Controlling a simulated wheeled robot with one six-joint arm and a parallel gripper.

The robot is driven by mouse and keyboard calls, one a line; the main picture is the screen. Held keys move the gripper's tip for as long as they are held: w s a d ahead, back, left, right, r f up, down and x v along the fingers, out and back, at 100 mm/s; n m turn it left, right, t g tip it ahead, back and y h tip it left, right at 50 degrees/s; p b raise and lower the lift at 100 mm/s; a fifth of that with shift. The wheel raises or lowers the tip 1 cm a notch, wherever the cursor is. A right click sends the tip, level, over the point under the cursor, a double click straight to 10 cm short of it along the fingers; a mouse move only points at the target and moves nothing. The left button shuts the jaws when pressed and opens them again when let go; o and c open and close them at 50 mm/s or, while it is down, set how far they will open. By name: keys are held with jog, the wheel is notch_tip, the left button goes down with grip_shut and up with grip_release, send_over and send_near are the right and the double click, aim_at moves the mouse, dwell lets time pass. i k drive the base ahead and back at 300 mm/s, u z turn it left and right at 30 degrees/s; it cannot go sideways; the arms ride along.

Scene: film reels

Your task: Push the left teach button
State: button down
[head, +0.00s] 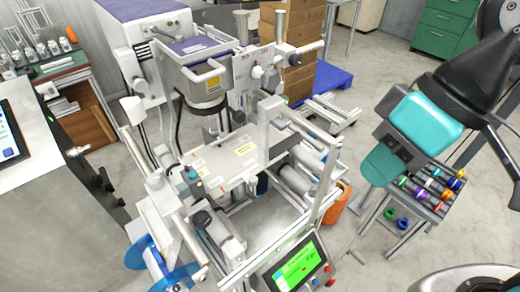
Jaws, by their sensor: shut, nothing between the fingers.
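The machine (265,205) with rollers and a flat plate stands in the middle of the head view. I cannot pick out the left teach button; parts on the machine are too small to tell. A small dark teal-topped part (191,173) sits at the left of the plate, and a black knob (201,217) is below it. A control panel with a green screen (296,268) is at the bottom, with small red and blue buttons beside it. My gripper (380,165), with teal fingers, is right of the machine, apart from it. It is shut and empty.
A blue reel (157,262) is at the machine's lower left. A grey cart (428,192) with coloured spools stands under my gripper. Cardboard boxes (300,75) on a blue pallet are behind. A counter with a tablet (10,135) is at the left.

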aim_at(193, 176)
jog(key=z, duration=0.4)
jog(key=k, duration=0.8)
jog(key=u, duration=1.1)
jog(key=i, duration=0.5)
jog(key=z, duration=0.05)
